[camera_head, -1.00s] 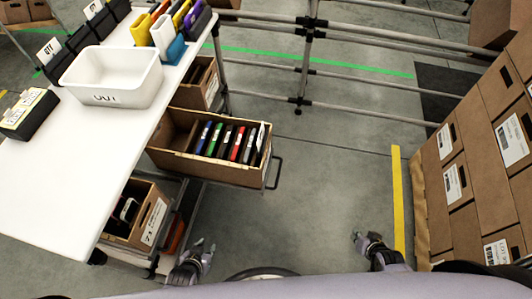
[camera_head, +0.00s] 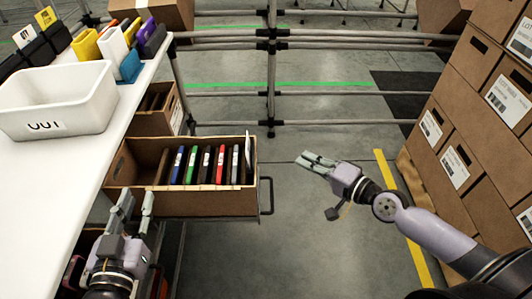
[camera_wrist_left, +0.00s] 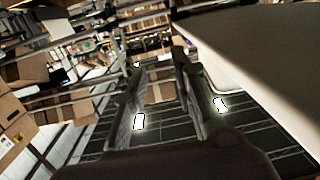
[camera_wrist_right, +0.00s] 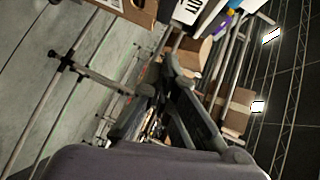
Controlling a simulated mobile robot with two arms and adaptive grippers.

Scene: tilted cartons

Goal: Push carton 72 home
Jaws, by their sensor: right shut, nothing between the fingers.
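My right gripper (camera_head: 314,160) is shut and empty, to the right of the carton and handle, apart from both.
The white table (camera_head: 45,190) with a white tote (camera_head: 62,105) lies left. Another carton (camera_head: 155,122) stands in the rack behind. Stacked cartons (camera_head: 470,150) rise on the right beside a yellow floor line (camera_head: 385,172). Rails (camera_head: 271,60) cross the back. Floor right of the carton is clear.

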